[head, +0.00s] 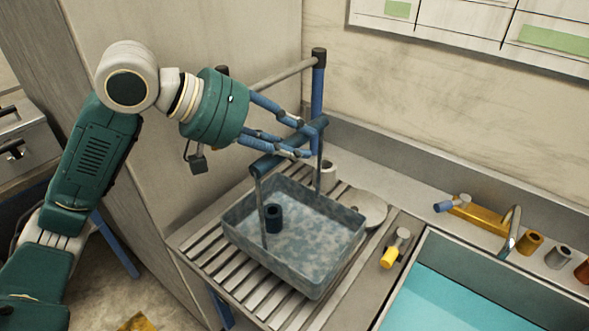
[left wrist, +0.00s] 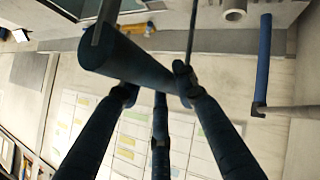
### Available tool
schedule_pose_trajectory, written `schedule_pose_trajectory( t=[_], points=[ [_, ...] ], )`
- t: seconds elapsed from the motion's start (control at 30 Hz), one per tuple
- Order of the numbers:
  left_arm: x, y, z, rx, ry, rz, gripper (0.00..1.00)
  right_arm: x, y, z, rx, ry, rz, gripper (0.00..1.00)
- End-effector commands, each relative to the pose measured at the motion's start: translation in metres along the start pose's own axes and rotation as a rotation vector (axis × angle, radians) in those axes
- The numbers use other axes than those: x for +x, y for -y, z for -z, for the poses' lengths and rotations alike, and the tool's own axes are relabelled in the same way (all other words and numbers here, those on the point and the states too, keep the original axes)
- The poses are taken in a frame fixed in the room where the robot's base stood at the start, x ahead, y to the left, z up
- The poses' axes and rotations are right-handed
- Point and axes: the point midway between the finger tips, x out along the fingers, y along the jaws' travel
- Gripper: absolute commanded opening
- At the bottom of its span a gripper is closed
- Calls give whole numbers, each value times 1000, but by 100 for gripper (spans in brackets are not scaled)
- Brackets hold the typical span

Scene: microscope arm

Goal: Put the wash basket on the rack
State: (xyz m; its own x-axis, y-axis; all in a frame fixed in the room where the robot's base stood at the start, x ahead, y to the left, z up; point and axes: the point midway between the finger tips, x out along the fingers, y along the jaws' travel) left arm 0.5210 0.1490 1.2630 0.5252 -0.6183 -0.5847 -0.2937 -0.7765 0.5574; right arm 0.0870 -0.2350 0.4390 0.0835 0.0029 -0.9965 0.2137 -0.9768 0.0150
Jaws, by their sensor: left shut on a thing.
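The wash basket (head: 262,258) is a grey-blue, mottled rectangular tub with two upright rods and a dark round handle bar (head: 278,156) across the top. It is over the slatted rack (head: 195,243), upright; I cannot tell whether its bottom touches the slats. A small dark cylinder (head: 273,217) is inside it. My left gripper (head: 311,139) is shut on the handle bar, its blue fingers around it. In the left wrist view the dark bar (left wrist: 140,62) lies across the fingertips (left wrist: 155,95). My right gripper is not in view.
A teal-filled sink (head: 460,295) is at the lower right, with a tap (head: 513,228) and several small fittings behind it. A yellow-ended valve (head: 395,250) and a round grey disc (head: 362,207) are beside the basket. A post-and-rail frame (head: 318,85) stands behind.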

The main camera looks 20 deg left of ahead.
Motion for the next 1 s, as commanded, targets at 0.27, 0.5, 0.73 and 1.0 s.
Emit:
schedule_pose_trajectory(
  t=[0.27,0.5,0.73,1.0],
  points=[
    [14,14,-14,3,-7,-3,0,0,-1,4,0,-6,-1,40],
    [30,29,-30,-1,-5,-2,0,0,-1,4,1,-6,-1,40],
    [35,33,-34,4,-9,-3,0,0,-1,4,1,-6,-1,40],
    [36,35,-37,1,-2,0,38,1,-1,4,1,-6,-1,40]
  ],
)
